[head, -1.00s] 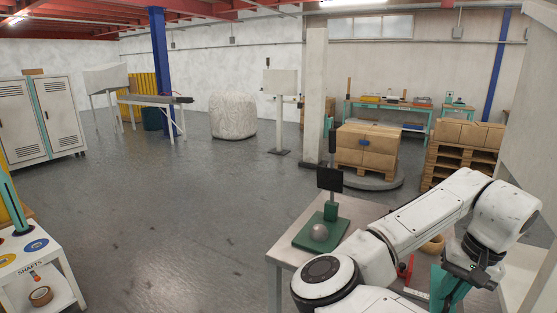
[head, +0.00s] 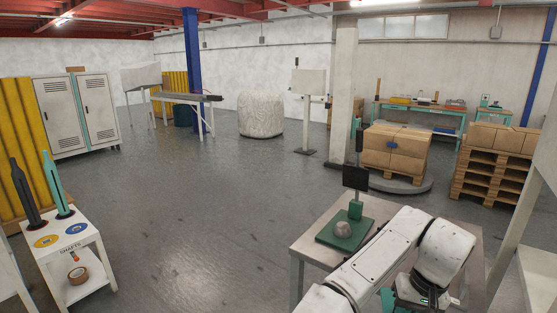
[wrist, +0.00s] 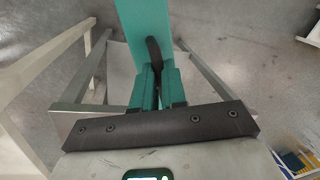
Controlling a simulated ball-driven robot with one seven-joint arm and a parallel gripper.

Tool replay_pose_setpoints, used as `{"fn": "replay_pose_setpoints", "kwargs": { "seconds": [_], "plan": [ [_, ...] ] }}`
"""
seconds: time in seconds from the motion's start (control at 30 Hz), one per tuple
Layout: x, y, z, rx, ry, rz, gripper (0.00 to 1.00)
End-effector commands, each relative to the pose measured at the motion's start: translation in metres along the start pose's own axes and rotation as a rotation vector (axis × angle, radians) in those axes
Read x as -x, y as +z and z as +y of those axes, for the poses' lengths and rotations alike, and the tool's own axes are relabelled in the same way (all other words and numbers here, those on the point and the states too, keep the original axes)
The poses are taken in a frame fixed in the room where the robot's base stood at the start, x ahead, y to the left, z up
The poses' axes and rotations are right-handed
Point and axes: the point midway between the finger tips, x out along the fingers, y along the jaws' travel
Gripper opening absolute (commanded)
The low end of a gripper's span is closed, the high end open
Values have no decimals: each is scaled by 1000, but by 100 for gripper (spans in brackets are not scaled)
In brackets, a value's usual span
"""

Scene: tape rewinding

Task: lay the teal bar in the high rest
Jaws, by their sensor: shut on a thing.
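My gripper (wrist: 159,88) is shut on a dark grip-like piece that runs up to a broad teal piece, which I take to be the teal bar (wrist: 143,22). The bar sticks out away from the gripper, toward the top of the wrist view. In the head view, teal parts show beneath my wrist at the bottom edge, partly cut off. The exact contact between fingers and bar is partly hidden. I cannot pick out the high rest for certain in these frames.
A white cart (head: 88,236) at left holds a black and a teal upright shaft. Open floor lies between.

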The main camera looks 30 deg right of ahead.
Motion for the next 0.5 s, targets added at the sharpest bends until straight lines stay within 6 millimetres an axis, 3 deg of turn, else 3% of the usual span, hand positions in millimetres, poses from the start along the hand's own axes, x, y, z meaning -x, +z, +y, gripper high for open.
{"fn": "replay_pose_setpoints", "kwargs": {
  "seconds": [0.03, 0.2, 0.5],
  "plan": [
    [-17, 4, -21, 66, 2, -16, 0],
    [-74, 25, -81, 268, 4, -53, 0],
    [-167, 91, -165, 588, -5, -111, 0]
  ]
}}
